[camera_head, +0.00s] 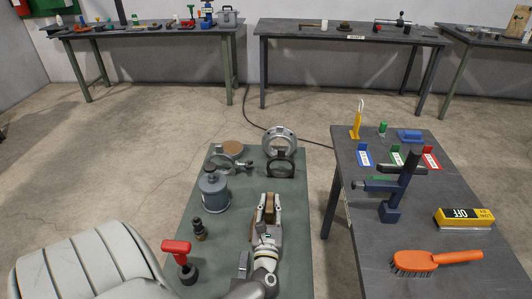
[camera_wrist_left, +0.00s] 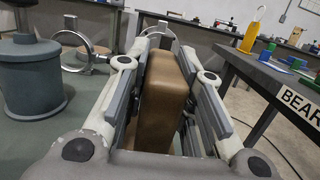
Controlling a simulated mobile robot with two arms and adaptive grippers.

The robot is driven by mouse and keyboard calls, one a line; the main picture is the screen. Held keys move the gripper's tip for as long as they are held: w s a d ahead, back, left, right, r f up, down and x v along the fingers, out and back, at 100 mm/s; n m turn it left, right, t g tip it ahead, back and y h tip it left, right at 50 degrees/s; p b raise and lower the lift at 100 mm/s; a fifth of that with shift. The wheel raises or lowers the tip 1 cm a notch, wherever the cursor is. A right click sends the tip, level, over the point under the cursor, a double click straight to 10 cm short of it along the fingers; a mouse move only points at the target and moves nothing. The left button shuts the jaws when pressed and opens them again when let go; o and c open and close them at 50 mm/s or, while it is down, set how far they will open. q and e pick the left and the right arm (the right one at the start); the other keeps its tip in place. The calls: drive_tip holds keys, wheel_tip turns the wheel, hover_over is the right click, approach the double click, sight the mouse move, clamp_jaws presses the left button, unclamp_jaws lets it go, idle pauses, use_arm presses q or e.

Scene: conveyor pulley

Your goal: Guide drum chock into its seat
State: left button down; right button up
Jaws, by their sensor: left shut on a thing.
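A brown block, which I take to be the drum chock (camera_head: 268,208), stands upright between the fingers of my left gripper (camera_head: 267,212). My left gripper is shut on it above the green table. In the left wrist view the chock (camera_wrist_left: 162,95) fills the space between the two finger pads. A grey drum (camera_head: 213,190) stands on the green table to the left of the gripper, and it also shows in the left wrist view (camera_wrist_left: 30,85). I cannot tell which part is the seat. My right gripper is not in view.
On the green table (camera_head: 215,250), metal rings (camera_head: 281,142) stand beyond the gripper. A red-handled tool (camera_head: 178,250) and a dark fitting (camera_head: 199,230) stand at left. The dark table (camera_head: 360,225) at right holds a blue vise (camera_head: 395,190), an orange brush (camera_head: 435,259) and a yellow box (camera_head: 464,218).

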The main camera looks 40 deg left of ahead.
use_arm(q)
drive_tip(key=shift+r+p, duration=0.4)
drive_tip(key=shift+r, duration=0.3)
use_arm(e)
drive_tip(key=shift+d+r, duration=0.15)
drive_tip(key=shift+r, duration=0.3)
use_arm(q)
drive_tip(key=shift+r+p, duration=0.3)
drive_tip(key=shift+r, duration=0.05)
drive_tip(key=shift+r+p, duration=3.2)
drive_tip(key=shift+r, duration=0.9)
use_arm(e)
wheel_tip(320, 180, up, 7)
use_arm(q)
drive_tip(key=shift+d+r+h, duration=0.25)
drive_tip(key=shift+d+h, duration=0.05)
drive_tip(key=shift+d, duration=0.15)
drive_tip(key=s+d+r+m+t+h, duration=0.2)
drive_tip(key=s+d+r+m+h, duration=0.2)
drive_tip(key=d, duration=0.6)
drive_tip(key=s+d+r+m+t+h, duration=0.2)
drive_tip(key=s+d+r+m+h, duration=0.2)
drive_tip(key=d, duration=0.7)
wheel_tip(320, 180, up, 2)
drive_tip(key=s+h, duration=0.2)
drive_tip(key=h, duration=0.2)
drive_tip(key=shift+s+r+t, duration=0.25)
drive_tip(key=shift+t, duration=0.05)
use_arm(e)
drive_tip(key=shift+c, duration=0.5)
